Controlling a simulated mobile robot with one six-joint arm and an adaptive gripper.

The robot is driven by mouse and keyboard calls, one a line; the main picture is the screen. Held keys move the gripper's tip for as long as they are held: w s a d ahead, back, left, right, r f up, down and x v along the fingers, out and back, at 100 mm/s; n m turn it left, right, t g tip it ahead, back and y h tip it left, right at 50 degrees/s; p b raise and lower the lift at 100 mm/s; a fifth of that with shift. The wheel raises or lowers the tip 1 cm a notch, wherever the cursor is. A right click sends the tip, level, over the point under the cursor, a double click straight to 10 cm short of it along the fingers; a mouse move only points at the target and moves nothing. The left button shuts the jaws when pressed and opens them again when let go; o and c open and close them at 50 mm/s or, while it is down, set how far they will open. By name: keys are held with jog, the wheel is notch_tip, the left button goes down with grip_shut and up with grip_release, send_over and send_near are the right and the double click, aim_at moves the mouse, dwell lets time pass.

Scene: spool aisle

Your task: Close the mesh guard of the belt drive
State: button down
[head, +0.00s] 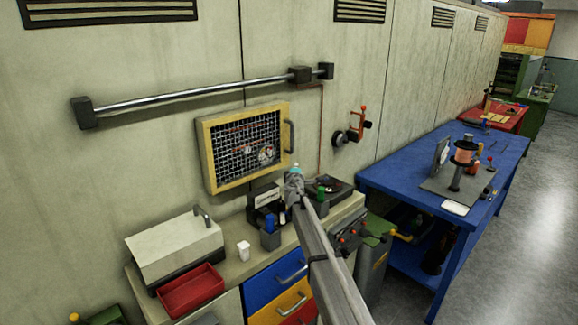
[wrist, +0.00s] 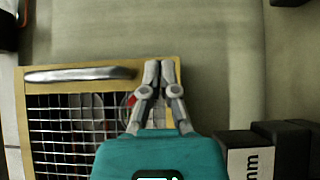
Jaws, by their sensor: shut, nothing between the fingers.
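The mesh guard (head: 205,155) is a yellow frame with dark wire mesh on the wall above the bench. Round pulleys show behind the mesh. Its grey bar handle (head: 289,136) is on the right side; the handle also shows in the wrist view (wrist: 80,74). The guard looks nearly parallel to the wall, but I cannot tell whether it is fully shut. My gripper (head: 296,169) is just below and right of the guard in the head view. In the wrist view my gripper (wrist: 160,68) is shut and empty by the frame's edge, apart from the handle.
A metal rail (head: 200,92) runs along the wall above the guard. A red crank (head: 362,118) sits on the wall to the right. The bench below holds a red tray (head: 190,290), a white cup (head: 243,251) and black devices. A blue table (head: 400,168) stands right.

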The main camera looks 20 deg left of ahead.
jog(key=s+d, duration=0.3)
jog(key=d, duration=0.4)
jog(key=shift+s+d, duration=0.2)
jog(key=shift+d, duration=0.2)
jog(key=s+d+f+m+g+h, duration=0.25)
jog(key=d+m+h, duration=0.2)
jog(key=d, duration=0.85)
jog(key=s+d+f+m+g+h, duration=0.2)
jog(key=s+d+f+m+h, duration=0.3)
jog(key=d, duration=0.7)
jog(key=s+d+f+m+g+h, duration=0.25)
jog(key=d+m, duration=0.35)
jog(key=d, duration=0.7)
jog(key=s+d+f+m+g+y, duration=0.1)
jog(key=s+d+f+m+g, duration=0.15)
jog(key=s+d, duration=0.35)
jog(key=s+d+f+m+g+y, duration=0.1)
jog(key=s+d+f+m+g, duration=0.2)
jog(key=s, duration=0.5)
jog(key=s+d+f+g+y, duration=0.1)
jog(key=s+g+y, duration=0.1)
jog(key=s, duration=0.5)
jog(key=s+d+f+m+g+y, duration=0.1)
jog(key=s+f+g, duration=0.1)
jog(key=s, duration=0.5)
jog(key=shift+s+d+y, duration=0.15)
jog(key=shift+s+y, duration=0.2)
jog(key=shift+y, duration=0.05)
